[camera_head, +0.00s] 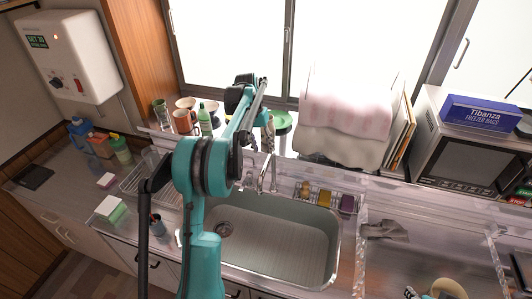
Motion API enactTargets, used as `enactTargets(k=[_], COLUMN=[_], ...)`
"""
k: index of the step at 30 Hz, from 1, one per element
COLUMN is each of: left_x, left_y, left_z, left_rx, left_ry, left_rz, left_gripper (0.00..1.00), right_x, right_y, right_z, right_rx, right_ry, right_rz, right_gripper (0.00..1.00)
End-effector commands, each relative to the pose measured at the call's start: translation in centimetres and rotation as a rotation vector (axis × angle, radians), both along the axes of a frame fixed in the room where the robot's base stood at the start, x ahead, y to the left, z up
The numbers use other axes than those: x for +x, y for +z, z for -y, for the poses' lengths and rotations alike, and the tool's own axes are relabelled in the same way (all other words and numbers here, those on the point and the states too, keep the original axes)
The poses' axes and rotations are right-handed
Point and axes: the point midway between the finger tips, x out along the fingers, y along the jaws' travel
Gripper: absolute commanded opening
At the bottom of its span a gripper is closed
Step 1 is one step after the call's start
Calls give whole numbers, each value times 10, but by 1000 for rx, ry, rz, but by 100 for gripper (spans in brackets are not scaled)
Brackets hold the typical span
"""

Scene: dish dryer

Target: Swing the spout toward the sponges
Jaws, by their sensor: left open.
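The faucet spout (265,174) is a slim metal pipe at the back edge of the sink (285,272), partly behind my left arm. The sponges, one brown (305,190), one yellow (325,198) and one purple (347,203), sit in a small rack behind the sink, right of the spout. My left arm rises in front of the sink and reaches toward the window. Its gripper (267,134) is small and partly hidden by the arm, above and behind the faucet; it is open, and I see nothing held.
Mugs (184,121) and a green bottle (205,118) stand on the sill left of my arm. Folded towels (343,120) and a microwave (470,150) stand to the right. A dish rack (140,183) is left of the sink. The sink basin looks empty.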

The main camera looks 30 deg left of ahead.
Motion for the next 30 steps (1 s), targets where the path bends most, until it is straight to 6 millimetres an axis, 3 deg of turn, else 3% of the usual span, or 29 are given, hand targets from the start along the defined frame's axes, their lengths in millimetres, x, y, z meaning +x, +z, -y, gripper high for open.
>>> enactTargets(k=[15, 26, 30], left_x=[4, 5, 5], left_y=[-70, -77, -77], left_z=[11, 13, 13], left_rx=[-2, -2, -2], left_ry=[2, 2, 1], left_rz=[-2, -2, -2], left_gripper=[40, 40, 6], right_x=[0, 0, 0], right_y=[-5, -4, -4], right_z=[0, 0, 0], right_rx=[0, 0, 0], right_ry=[0, 0, 0], right_rz=[0, 0, 0], right_gripper=[40, 40, 40])
